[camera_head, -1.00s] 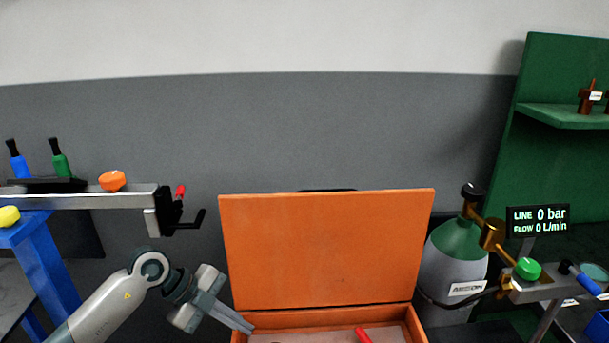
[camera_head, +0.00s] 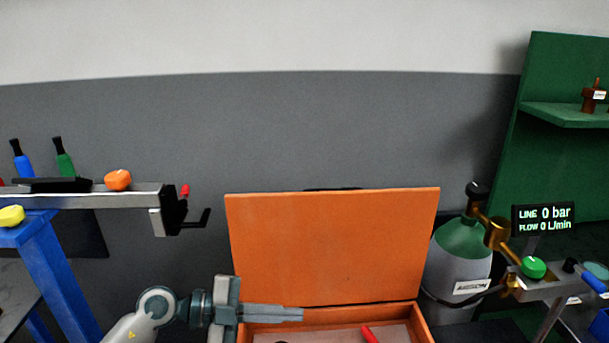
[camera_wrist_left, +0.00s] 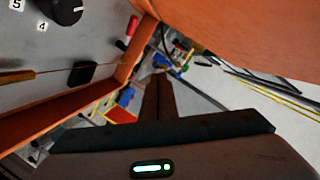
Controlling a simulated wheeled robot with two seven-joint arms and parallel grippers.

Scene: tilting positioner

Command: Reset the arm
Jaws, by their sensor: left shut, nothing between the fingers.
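My left gripper (camera_head: 300,314) is in the lower middle of the head view, in front of the orange case (camera_head: 332,246). Its fingers are together with nothing between them and point to the right, level, across the bottom of the raised lid. In the left wrist view the dark fingers (camera_wrist_left: 157,82) are also together, beside the orange case wall (camera_wrist_left: 60,118). My right gripper is not in view.
The case's grey panel bears a black knob (camera_wrist_left: 62,10) and a red handle (camera_wrist_left: 132,28). A gas cylinder (camera_head: 455,265) and a valve with a green knob (camera_head: 533,267) stand right of the case. A clamp rail (camera_head: 100,198) on a blue stand is at left.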

